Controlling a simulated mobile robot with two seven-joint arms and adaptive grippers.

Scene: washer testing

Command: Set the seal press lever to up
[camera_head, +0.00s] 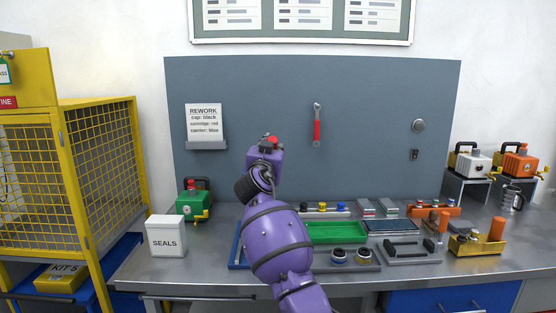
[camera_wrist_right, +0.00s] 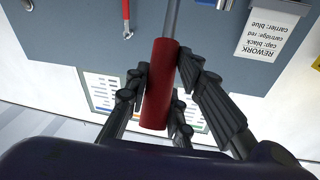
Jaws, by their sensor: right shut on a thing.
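The seal press lever shows in the right wrist view as a grey rod (camera_wrist_right: 171,18) with a red cylindrical grip (camera_wrist_right: 160,85). My right gripper (camera_wrist_right: 166,70) has its dark fingers closed on both sides of the red grip. In the head view my right gripper (camera_head: 264,147) is raised in front of the grey back panel, with a bit of red (camera_head: 273,140) showing at its tip. The wrist picture is upside down, so the rod runs downward from the grip. The press body is hidden behind my right arm. My left gripper is not in view.
A white SEALS box (camera_head: 166,237) and a green device (camera_head: 194,203) stand left of my arm. A green tray (camera_head: 337,232), an orange fixture (camera_head: 434,212) and a yellow fixture (camera_head: 478,241) crowd the bench to the right. A red-handled wrench (camera_head: 317,128) hangs on the panel.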

